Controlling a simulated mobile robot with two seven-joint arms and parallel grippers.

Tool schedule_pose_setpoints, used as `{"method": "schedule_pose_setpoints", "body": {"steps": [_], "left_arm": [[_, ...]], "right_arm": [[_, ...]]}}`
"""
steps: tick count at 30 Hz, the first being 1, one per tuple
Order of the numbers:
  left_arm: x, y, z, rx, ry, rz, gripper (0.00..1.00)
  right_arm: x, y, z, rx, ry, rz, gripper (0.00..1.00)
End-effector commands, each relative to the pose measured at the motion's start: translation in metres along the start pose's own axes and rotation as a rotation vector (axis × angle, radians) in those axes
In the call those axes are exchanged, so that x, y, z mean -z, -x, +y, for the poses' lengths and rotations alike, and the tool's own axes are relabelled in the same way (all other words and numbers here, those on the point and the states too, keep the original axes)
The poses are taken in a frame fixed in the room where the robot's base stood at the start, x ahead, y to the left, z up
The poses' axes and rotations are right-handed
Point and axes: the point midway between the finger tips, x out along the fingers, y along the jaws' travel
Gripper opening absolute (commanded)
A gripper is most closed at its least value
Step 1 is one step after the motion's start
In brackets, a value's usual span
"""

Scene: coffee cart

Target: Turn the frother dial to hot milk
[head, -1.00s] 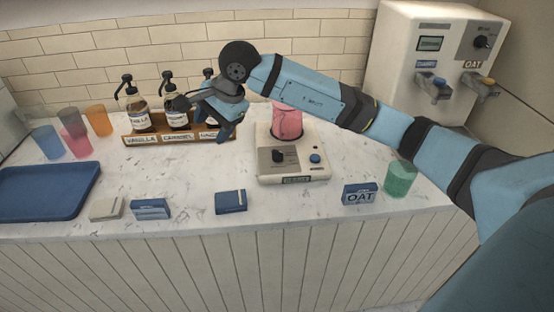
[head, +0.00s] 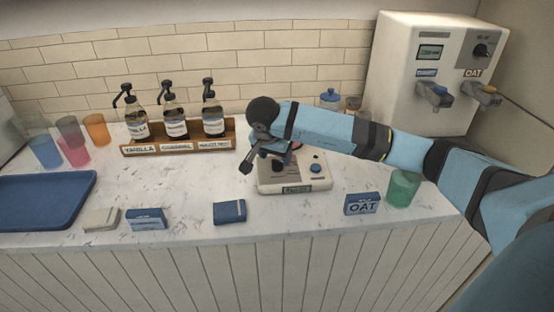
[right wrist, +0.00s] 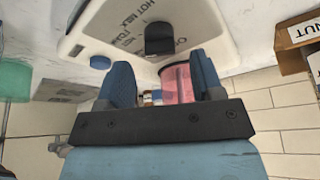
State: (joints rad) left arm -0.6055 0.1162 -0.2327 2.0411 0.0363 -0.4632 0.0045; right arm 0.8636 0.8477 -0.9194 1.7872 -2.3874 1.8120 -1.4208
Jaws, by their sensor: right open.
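The frother (head: 300,187) is a cream base on the counter in the head view, with a blue button (head: 316,168) at its right. My right arm covers much of it there. In the right wrist view the dark dial (right wrist: 158,38) sits on the frother's panel (right wrist: 193,22), beside partly readable "HOT MILK" lettering. My left gripper is not in view.
A syrup rack (head: 180,146) with pump bottles stands at the left. A blue carton (head: 229,212), an OAT carton (head: 361,204) and a green cup (head: 402,188) stand nearby. A dispenser (head: 425,55) is at the back right. A blue tray (head: 45,200) lies at far left.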

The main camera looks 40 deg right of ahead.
Motion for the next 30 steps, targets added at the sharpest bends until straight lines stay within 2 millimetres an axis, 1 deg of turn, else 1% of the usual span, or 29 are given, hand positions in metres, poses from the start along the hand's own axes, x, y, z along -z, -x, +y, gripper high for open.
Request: {"method": "schedule_pose_setpoints", "body": {"steps": [1,3,6,10,17,20,21,23,24,30], "left_arm": [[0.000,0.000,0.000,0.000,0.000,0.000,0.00],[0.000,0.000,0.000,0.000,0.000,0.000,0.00],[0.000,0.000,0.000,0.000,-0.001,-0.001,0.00],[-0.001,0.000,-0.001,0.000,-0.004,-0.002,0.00],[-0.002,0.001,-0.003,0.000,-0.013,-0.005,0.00],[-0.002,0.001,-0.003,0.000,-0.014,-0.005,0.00],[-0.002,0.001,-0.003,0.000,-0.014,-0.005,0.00],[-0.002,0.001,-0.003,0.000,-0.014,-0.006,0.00],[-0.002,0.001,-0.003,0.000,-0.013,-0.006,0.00],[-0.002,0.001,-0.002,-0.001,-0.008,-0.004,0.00]], "right_arm": [[-0.001,-0.008,0.001,-0.002,0.000,-0.001,0.61],[-0.001,-0.017,0.000,-0.001,-0.001,-0.002,0.61],[-0.001,-0.025,0.000,-0.001,0.000,-0.001,0.61],[-0.001,-0.030,0.000,0.001,0.000,-0.001,0.61],[-0.001,-0.030,0.000,0.001,0.000,-0.001,0.61],[-0.001,-0.030,0.000,0.001,0.000,-0.001,0.40],[-0.001,-0.030,0.000,0.001,0.000,-0.001,0.31],[-0.001,-0.030,0.000,0.001,0.000,-0.001,0.17],[0.000,-0.030,0.000,0.001,0.000,-0.001,0.12],[0.000,-0.030,0.000,-0.003,-0.008,-0.001,0.12]]}}
